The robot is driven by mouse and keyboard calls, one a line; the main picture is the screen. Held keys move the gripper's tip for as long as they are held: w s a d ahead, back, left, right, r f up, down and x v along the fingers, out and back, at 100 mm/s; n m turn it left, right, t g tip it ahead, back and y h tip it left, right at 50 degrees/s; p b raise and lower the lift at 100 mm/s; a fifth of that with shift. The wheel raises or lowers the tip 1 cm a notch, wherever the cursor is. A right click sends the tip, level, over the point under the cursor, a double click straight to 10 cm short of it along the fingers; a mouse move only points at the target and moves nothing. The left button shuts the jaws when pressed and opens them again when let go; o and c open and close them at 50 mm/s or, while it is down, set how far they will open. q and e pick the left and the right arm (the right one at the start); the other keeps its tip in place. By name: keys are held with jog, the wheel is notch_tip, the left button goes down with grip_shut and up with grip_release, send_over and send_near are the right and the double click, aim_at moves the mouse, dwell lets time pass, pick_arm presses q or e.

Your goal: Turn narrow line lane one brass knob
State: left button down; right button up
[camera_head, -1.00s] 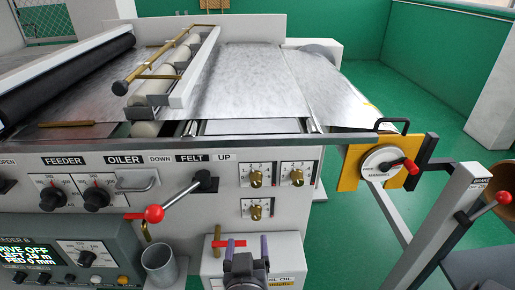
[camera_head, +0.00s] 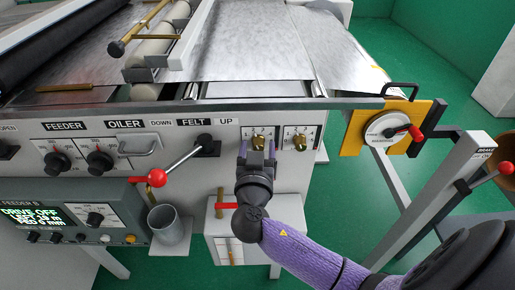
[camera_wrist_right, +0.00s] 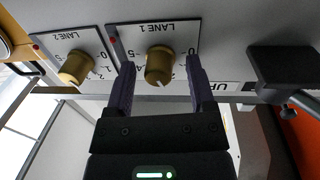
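The lane 1 brass knob (camera_wrist_right: 160,66) sits on a white dial plate (camera_wrist_right: 187,37) marked "LANE 1", upside down in the right wrist view. It also shows in the head view (camera_head: 259,142), just above my gripper. My right gripper (camera_wrist_right: 160,78) is open, one finger on each side of the knob, with visible gaps to both. In the head view the right gripper (camera_head: 257,152) reaches up to the panel from below. The lane 2 brass knob (camera_wrist_right: 76,68) is beside it on its own plate. My left gripper is not in view.
The feeder console (camera_head: 75,215) and a metal cup (camera_head: 166,225) stand lower left. A yellow plate with a red-handled dial (camera_head: 388,130) is at the right. An oil box (camera_head: 222,222) is below.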

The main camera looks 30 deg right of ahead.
grip_shut()
jog(key=n+t, duration=0.1)
jog(key=n, duration=1.3)
jog(key=shift+d, duration=0.1)
jog(key=shift+n+t, duration=0.4)
jog(key=shift+n, duration=0.9)
jog(key=shift+n+y, duration=0.3)
